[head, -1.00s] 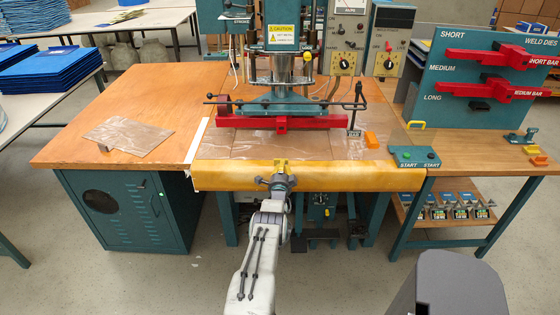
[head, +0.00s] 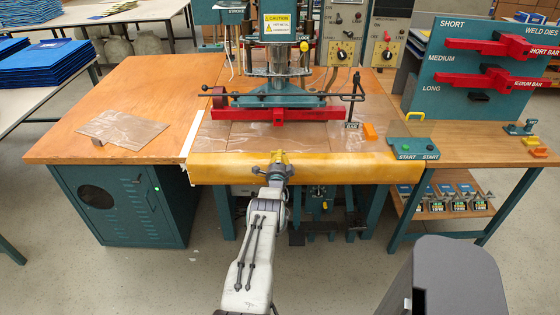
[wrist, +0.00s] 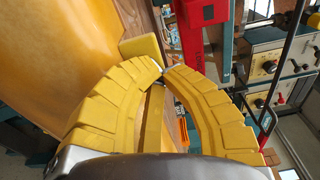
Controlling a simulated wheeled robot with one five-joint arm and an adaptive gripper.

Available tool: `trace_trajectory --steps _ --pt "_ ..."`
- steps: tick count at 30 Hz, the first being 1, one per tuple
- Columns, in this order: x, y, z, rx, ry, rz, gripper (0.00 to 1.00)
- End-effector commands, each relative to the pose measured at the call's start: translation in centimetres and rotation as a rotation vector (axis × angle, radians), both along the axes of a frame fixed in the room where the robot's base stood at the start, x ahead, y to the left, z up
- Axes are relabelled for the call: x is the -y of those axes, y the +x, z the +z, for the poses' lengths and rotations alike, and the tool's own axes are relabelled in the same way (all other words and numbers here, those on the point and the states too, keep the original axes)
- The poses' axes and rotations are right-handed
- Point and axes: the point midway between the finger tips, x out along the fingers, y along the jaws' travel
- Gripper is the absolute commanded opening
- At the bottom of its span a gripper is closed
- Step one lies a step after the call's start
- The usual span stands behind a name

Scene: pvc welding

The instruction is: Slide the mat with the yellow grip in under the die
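The mat appears as a glossy yellow-orange sheet (head: 225,170) along the front edge of the press table. It also fills the upper left of the wrist view (wrist: 60,55). Its yellow grip (head: 279,155) stands at the middle of that edge; a yellow block of it shows past the fingertips in the wrist view (wrist: 140,47). My gripper (head: 275,162) is at the grip. Its curved yellow fingers (wrist: 163,70) meet at the tips, with a yellow bar between them; the exact contact is partly hidden. The red die (head: 278,115) hangs under the press, behind the mat.
Clear film (head: 250,135) lies on the press table between mat and die. An orange block (head: 369,131) and a green START box (head: 413,150) are at the right. A dark rod stand (head: 354,110) stands beside the die. A plastic sheet (head: 122,130) lies on the left tabletop.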

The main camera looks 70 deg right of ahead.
Motion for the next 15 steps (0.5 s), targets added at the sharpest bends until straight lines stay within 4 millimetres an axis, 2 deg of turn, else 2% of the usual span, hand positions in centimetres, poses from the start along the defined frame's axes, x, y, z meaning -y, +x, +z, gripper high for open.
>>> trace_trajectory --steps 1,15 --pt "0.21 0.06 -0.67 0.0 -0.001 0.0 0.0" --pt "0.95 0.23 -0.22 0.001 -0.003 0.0 0.0"
